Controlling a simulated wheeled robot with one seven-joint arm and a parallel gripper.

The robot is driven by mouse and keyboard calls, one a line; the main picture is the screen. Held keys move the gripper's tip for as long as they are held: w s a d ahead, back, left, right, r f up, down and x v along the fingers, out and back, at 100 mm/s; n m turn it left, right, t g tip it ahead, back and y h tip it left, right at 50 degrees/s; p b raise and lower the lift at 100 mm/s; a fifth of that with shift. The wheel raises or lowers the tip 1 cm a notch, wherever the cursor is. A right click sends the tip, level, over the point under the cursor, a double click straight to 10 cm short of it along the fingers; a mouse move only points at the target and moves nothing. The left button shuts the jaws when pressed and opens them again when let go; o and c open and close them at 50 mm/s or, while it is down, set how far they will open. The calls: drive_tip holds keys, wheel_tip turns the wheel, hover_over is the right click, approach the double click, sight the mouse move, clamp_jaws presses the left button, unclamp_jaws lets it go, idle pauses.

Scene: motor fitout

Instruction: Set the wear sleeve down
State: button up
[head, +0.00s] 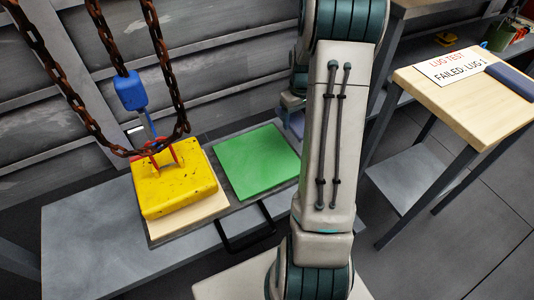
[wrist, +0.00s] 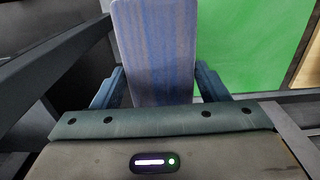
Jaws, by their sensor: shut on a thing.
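My gripper (wrist: 158,88) is shut on a flat blue-violet piece, which I take to be the wear sleeve (wrist: 154,45). The sleeve sticks out beyond both fingers in the wrist view. In the head view, a small part of the sleeve (head: 294,122) shows beside my arm, near the right edge of the green pad (head: 256,161); my arm hides most of the gripper. In the wrist view the green pad (wrist: 245,45) lies right of the sleeve. I cannot tell whether the sleeve touches anything below.
A yellow block (head: 175,188) sits on a pale wooden pad left of the green one. Rusty chains (head: 95,20) and a blue hook piece (head: 130,91) hang above it. The grey bench (head: 80,245) is clear at left. A wooden table (head: 455,98) with a sign stands at right.

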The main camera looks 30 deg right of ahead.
drive_tip(key=b, duration=0.3)
hover_over(272, 153)
wheel_tip(272, 153, down, 5)
drive_tip(key=shift+f, duration=0.2)
drive_tip(key=shift+f+b, duration=1)
drive_tip(key=shift+f, duration=0.9)
drive_tip(key=shift+f, duration=0.15)
drive_tip(key=o, duration=1)
wheel_tip(272, 153, up, 11)
drive_tip(key=p, duration=0.5)
drive_tip(key=shift+t, duration=0.6)
drive_tip(key=s+a+r, duration=0.3)
drive_tip(key=s+a, duration=0.1)
drive_tip(key=s, duration=0.2)
drive_tip(key=s+a+r, duration=0.3)
drive_tip(key=s+a, duration=0.2)
drive_tip(key=s, duration=0.1)
drive_tip(key=s+a+r, duration=0.4)
drive_tip(key=s+a, duration=0.1)
drive_tip(key=s, duration=0.1)
drive_tip(key=shift+s+a, duration=0.1)
drive_tip(key=shift+s, duration=0.25)
